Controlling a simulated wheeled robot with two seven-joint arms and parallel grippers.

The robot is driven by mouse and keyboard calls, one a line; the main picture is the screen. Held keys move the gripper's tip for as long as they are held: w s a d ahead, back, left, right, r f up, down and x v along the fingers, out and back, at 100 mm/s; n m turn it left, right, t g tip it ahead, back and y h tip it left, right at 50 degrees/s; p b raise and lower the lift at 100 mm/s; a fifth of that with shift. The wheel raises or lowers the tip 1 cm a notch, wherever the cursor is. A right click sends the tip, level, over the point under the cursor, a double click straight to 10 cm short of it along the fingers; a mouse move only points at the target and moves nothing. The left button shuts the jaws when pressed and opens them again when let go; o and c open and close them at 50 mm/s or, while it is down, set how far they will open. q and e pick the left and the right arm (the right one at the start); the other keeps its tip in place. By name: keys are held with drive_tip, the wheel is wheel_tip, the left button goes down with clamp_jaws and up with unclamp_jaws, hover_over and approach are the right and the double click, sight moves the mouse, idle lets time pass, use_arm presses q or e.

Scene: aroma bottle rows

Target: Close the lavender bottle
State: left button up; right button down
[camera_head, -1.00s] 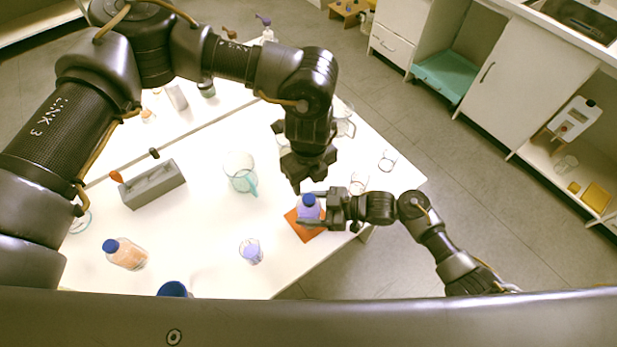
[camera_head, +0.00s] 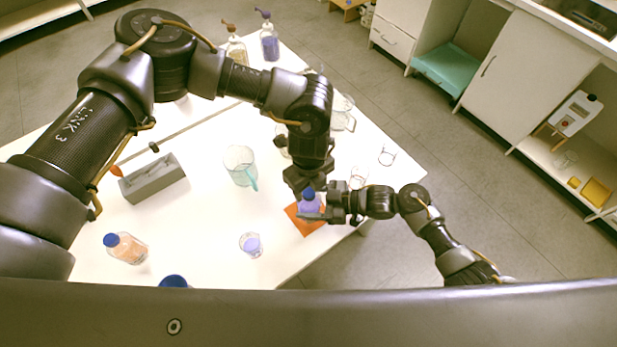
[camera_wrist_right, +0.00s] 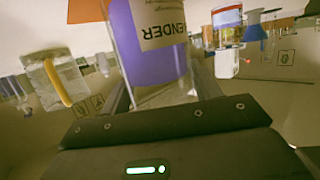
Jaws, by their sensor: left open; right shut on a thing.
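The lavender bottle (camera_head: 310,209) holds purple liquid and stands upright over an orange mat (camera_head: 294,216). A blue cap (camera_head: 308,194) shows at its top; I cannot tell whether it is seated. My right gripper (camera_head: 318,215) is shut on the bottle from the right. In the right wrist view the bottle (camera_wrist_right: 145,50) fills the middle, with a label ending in "NDER". My left gripper (camera_head: 303,188) points down right at the cap and is open. Its fingers partly overlap the cap in view, and I cannot tell whether they touch it.
A grey holder (camera_head: 152,181), a pitcher (camera_head: 240,165), a beaker of pale purple liquid (camera_head: 251,245) and an orange bottle with blue cap (camera_head: 126,248) stand to the left. A small glass (camera_head: 387,155) stands at the right edge. Pump bottles (camera_head: 268,38) stand at the back.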

use_arm(q)
drive_tip(key=shift+f, duration=0.75)
drive_tip(key=c, duration=1)
drive_tip(key=m, duration=0.6)
drive_tip(key=shift+c, duration=0.2)
drive_tip(key=m, duration=0.5)
drive_tip(key=shift+m, duration=0.4)
drive_tip(key=o, duration=1.1)
drive_tip(key=shift+r, duration=0.1)
drive_tip(key=shift+r, duration=2.15)
